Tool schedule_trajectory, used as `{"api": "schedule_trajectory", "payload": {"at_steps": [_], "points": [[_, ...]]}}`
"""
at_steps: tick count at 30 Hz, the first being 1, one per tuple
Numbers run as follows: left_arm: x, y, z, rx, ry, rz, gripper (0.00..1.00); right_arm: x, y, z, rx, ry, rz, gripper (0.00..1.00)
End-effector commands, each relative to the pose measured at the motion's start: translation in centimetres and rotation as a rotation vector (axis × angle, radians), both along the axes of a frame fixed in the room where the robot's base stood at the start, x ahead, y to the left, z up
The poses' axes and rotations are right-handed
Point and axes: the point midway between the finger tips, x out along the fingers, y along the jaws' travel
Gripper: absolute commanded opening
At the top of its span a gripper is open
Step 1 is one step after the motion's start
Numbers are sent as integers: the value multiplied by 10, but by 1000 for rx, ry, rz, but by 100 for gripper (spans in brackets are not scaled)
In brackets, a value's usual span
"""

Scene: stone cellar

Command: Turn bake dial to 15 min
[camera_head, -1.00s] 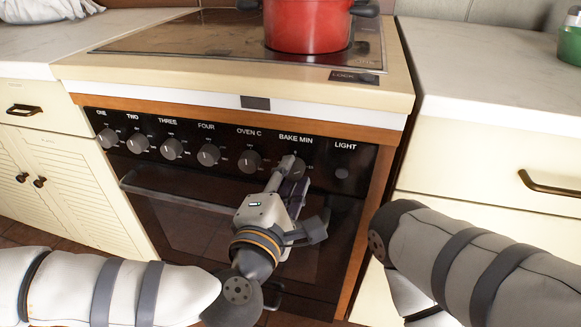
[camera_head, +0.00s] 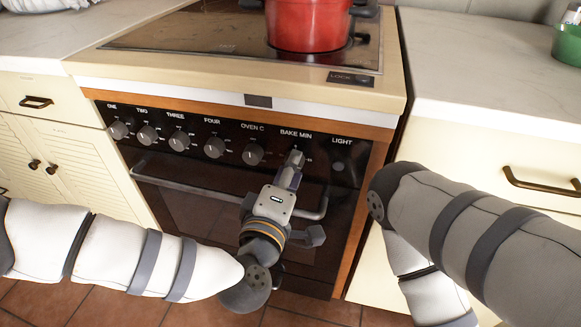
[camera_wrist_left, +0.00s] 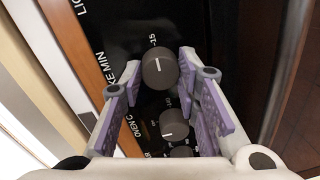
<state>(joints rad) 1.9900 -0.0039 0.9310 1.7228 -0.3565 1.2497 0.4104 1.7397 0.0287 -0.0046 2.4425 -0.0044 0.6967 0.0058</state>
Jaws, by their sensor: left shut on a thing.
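The bake dial (camera_wrist_left: 158,68) is a dark round knob with a white pointer line, under the BAKE MIN label on the black oven panel (camera_head: 228,126). In the left wrist view it sits between the two purple-padded fingers of my left gripper (camera_head: 295,160), and its line points toward the printed "15". My left gripper is shut on this dial. In the head view the gripper hides most of the dial. My right arm (camera_head: 450,225) comes in from the right, and its gripper is out of view.
The OVEN C knob (camera_head: 253,154) is just left of the bake dial, with several more knobs further left. The LIGHT button (camera_head: 338,166) is to the right. The oven door handle (camera_head: 190,185) runs below. A red pot (camera_head: 308,25) stands on the cooktop.

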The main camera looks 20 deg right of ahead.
Motion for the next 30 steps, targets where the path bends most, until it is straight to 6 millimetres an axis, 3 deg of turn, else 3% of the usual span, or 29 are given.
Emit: {"api": "schedule_trajectory", "payload": {"at_steps": [12,13,15,25,30], "points": [[1,1,1,4,-6,3,2,0,0,0,0,0,0,40],[1,1,1,4,-6,3,34,0,0,0,0,0,0,40],[1,0,1,4,-6,3,50,0,0,0,0,-1,0,40],[-2,2,0,4,-3,1,50,0,0,0,0,-1,0,40],[-32,22,2,2,0,-2,50,0,0,0,0,-1,0,40]]}}
